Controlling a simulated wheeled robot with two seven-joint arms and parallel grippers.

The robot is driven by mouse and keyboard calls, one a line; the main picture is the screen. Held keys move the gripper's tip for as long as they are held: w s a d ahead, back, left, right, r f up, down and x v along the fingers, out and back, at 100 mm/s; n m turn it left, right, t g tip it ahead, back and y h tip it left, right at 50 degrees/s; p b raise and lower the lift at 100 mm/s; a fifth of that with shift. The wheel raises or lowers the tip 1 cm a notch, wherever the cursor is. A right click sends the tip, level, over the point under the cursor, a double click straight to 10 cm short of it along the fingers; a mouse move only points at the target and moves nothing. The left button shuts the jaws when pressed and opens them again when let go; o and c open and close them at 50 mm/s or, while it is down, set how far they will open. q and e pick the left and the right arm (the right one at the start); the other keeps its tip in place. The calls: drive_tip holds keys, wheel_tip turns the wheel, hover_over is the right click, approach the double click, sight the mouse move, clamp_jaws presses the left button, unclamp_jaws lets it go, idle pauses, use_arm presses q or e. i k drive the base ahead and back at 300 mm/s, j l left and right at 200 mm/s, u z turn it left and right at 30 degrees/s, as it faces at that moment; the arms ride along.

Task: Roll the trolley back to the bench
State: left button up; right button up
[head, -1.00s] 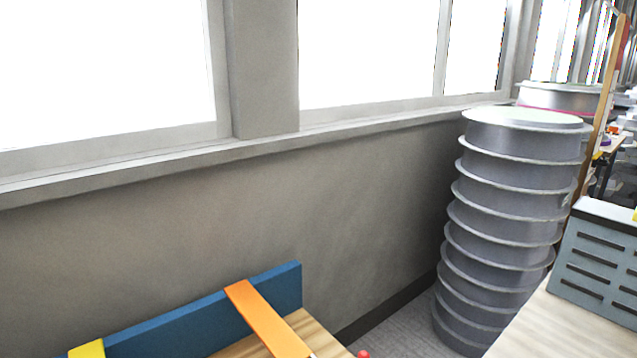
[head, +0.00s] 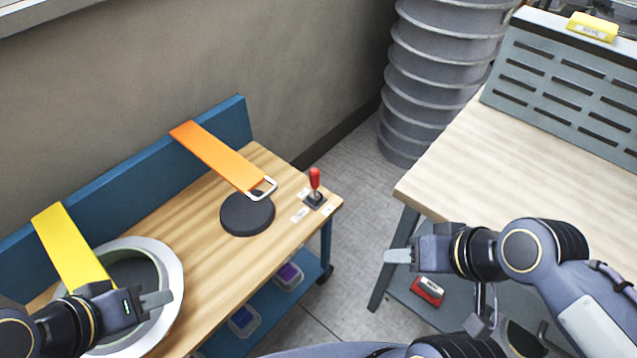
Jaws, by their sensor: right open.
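The trolley (head: 215,290) is on the left, with a wooden top, a blue back panel (head: 230,122) and a blue lower shelf. A dark caster shows at its near right corner. The bench (head: 455,165) is on the right, and a strip of floor lies between them. My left gripper (head: 156,299) is over a round grey mould (head: 172,268) on the trolley top; its finger gap is hidden. My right gripper (head: 398,256) is open beside the bench's front corner, apart from the trolley. A red-knobbed lever (head: 315,180) stands on the trolley's right end.
A yellow strap (head: 70,245) and an orange strap (head: 215,155) hang over the trolley's back panel. A black disc (head: 246,214) lies on its top. Tubs sit on its lower shelf. A stack of grey rings (head: 440,70) stands behind the floor gap. A red box (head: 428,290) is under the bench.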

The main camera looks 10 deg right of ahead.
sight(230, 248)
drive_tip(key=k+j+u, duration=0.2)
drive_tip(key=j, duration=0.35)
drive_tip(key=k+j+u, duration=0.2)
drive_tip(key=j, duration=0.35)
drive_tip(key=j+u, duration=0.15)
drive_tip(key=j, duration=0.4)
drive_tip(key=j+u, duration=0.2)
drive_tip(key=j, duration=0.4)
drive_tip(key=k, duration=0.05)
